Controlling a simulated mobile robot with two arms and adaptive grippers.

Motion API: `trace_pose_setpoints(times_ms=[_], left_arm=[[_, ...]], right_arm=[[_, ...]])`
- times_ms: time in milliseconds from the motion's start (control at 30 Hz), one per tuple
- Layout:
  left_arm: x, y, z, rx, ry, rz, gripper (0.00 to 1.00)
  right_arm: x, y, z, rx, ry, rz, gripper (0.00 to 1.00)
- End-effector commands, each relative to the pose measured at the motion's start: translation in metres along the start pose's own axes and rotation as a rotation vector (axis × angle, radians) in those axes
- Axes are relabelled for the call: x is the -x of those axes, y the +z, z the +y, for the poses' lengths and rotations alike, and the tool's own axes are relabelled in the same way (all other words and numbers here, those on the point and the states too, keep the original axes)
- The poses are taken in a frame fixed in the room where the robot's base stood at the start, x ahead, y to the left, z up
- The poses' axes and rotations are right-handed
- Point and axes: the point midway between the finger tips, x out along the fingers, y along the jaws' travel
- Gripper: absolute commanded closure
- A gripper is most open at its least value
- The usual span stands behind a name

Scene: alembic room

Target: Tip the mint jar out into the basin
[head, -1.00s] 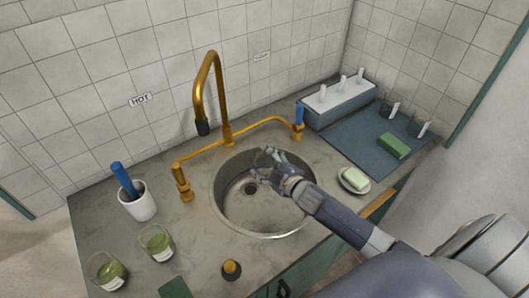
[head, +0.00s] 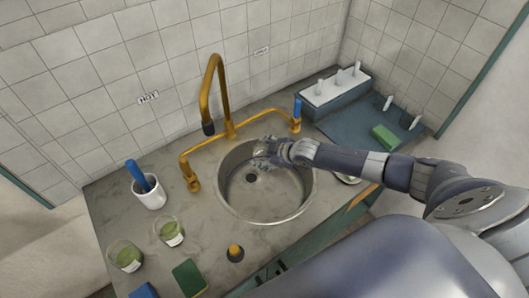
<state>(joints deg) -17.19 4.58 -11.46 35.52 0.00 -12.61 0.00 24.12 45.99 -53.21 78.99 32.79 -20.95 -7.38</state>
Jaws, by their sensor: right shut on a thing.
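The steel basin (head: 285,208) is set into the counter, with a dark drain in its floor. My right gripper (head: 264,150) is over the far side of the basin, its arm coming in from the right. It is shut on a small, clear thing that looks like a glass jar; the fingers cover most of it, and I cannot read a label or see its contents. Two labelled glass jars with green contents, a nearer one (head: 125,257) and a farther one (head: 170,232), stand on the counter at the left. My left gripper is out of view.
A brass tap (head: 214,90) arches behind the basin. A white cup (head: 150,197) with a blue-handled tool stands left. An amber-topped bottle (head: 235,252) and green block (head: 189,277) are in front. A blue mat (head: 350,128) with a green sponge (head: 385,137) lies right.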

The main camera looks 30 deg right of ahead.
Motion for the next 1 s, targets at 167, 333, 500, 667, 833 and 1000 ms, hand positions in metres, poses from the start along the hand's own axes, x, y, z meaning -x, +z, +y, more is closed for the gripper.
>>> trace_pose_setpoints(times_ms=[167, 333, 500, 667, 833, 1000], left_arm=[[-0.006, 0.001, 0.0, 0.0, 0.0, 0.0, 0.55], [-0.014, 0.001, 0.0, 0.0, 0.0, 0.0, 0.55], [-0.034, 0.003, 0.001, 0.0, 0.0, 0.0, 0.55], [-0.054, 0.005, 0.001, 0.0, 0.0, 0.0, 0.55], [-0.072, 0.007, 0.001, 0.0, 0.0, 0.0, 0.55], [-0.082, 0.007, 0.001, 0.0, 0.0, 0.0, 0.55]], right_arm=[[0.0, 0.001, 0.004, -0.041, -0.062, -0.035, 0.79], [0.001, 0.0, 0.004, -0.081, -0.124, -0.065, 0.79], [-0.001, 0.002, 0.004, -0.131, -0.195, -0.102, 0.79], [-0.001, 0.002, 0.004, -0.189, -0.283, -0.144, 0.8], [0.001, -0.002, 0.004, -0.262, -0.398, -0.194, 0.8], [0.004, -0.004, 0.004, -0.315, -0.484, -0.237, 0.8]])
